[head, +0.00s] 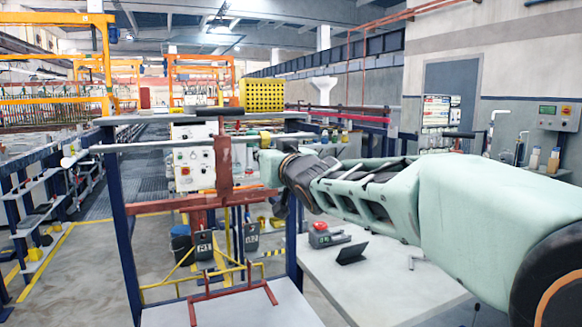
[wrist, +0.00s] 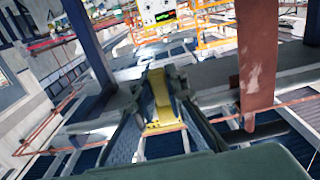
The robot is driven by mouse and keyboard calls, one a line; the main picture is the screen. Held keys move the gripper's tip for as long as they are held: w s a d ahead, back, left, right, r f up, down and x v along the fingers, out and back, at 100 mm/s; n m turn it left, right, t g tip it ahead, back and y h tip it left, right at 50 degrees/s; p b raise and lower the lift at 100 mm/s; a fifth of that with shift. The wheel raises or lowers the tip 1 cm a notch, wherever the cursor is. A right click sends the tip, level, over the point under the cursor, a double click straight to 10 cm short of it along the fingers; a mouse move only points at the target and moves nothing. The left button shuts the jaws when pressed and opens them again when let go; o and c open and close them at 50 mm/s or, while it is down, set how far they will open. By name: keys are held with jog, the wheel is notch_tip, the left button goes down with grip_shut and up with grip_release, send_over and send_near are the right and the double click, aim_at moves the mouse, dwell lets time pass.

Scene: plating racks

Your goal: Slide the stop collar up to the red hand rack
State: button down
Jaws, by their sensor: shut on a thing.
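The yellow stop collar (head: 265,138) sits on the pale horizontal bar (head: 160,145), right of the red hand rack. In the wrist view the yellow collar (wrist: 160,95) lies between the fingers of my gripper (wrist: 160,84), which is shut on it. The red hand rack (head: 223,160) hangs from the bar, with an upright plate and crosspieces below. Its red plate also shows at the right of the wrist view (wrist: 255,60), apart from my gripper. A gap of bar separates collar and rack. My arm hides part of the gripper in the head view.
A blue frame post (head: 122,225) stands left of the rack. A yellow perforated box (head: 262,95) is above the bar. A white table (head: 375,275) at the lower right holds a red-topped device (head: 322,236) and a dark tablet (head: 352,253).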

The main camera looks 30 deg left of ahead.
jog(key=shift+s+a+b, duration=0.35)
jog(key=shift+s+a, duration=0.2)
jog(key=shift+s, duration=0.2)
jog(key=c, duration=1.9)
grip_release()
jog(key=shift+c, duration=0.2)
jog(key=v, duration=0.7)
jog(key=shift+d, duration=0.25)
jog(key=shift+s, duration=0.1)
